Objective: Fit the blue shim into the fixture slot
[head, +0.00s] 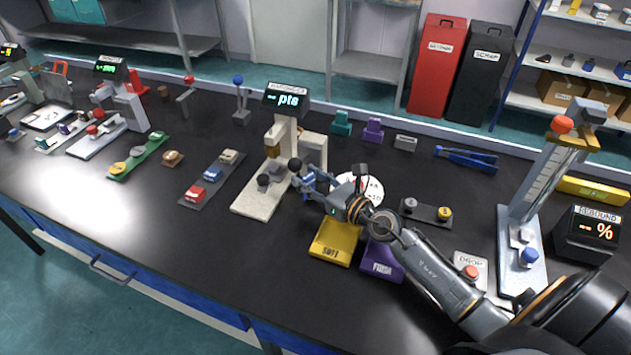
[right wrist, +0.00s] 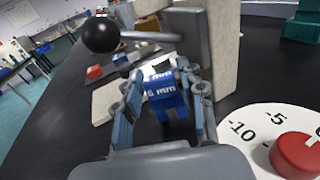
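The blue shim, marked "6 mm" (right wrist: 166,88), is between the fingers of my right gripper (right wrist: 165,78) in the right wrist view, and both fingers appear to touch its sides. In the head view my right gripper (head: 305,180) is at the right side of the cream instrument (head: 262,200) with the "pts" display. The instrument's upright block (right wrist: 222,45) rises just beyond the shim, and a lever with a black ball (right wrist: 101,35) crosses above it. I cannot make out the fixture slot, nor whether the shim touches the instrument. My left gripper is out of view.
A white dial with a red knob (right wrist: 298,155) is close right of the gripper. A yellow tray (head: 335,243) and a purple tray (head: 383,262) lie in front, under my right arm. A grey strip with small blocks (head: 212,178) is left. The front-left bench is clear.

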